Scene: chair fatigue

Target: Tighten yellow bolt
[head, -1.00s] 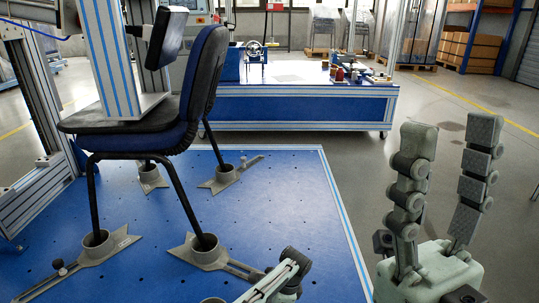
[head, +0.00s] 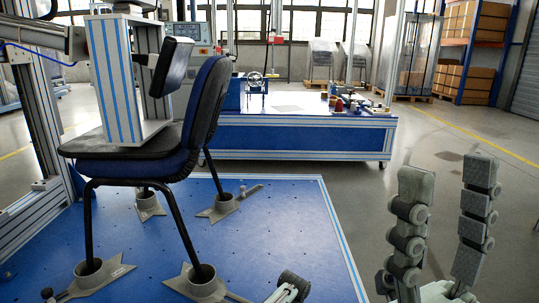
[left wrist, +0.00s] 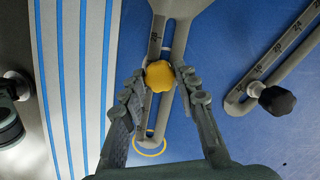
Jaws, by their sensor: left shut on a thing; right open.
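The yellow bolt (left wrist: 160,75) is a lobed knob on a grey slotted bar (left wrist: 163,110) in the left wrist view. My left gripper (left wrist: 161,79) is shut on it, with one finger on each side. In the head view, only a part of my left arm or gripper (head: 290,286) shows at the bottom edge, and the yellow bolt is out of sight. My right gripper (head: 448,180) is open and empty, pointing up at the right, over the grey floor beside the platform.
A blue platform (head: 262,235) carries a dark chair (head: 203,110) with its legs in grey cup-shaped clamps (head: 203,282). A black knob (left wrist: 277,100) sits on another slotted bar. A blue workbench (head: 290,138) stands behind. The floor right of the platform is clear.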

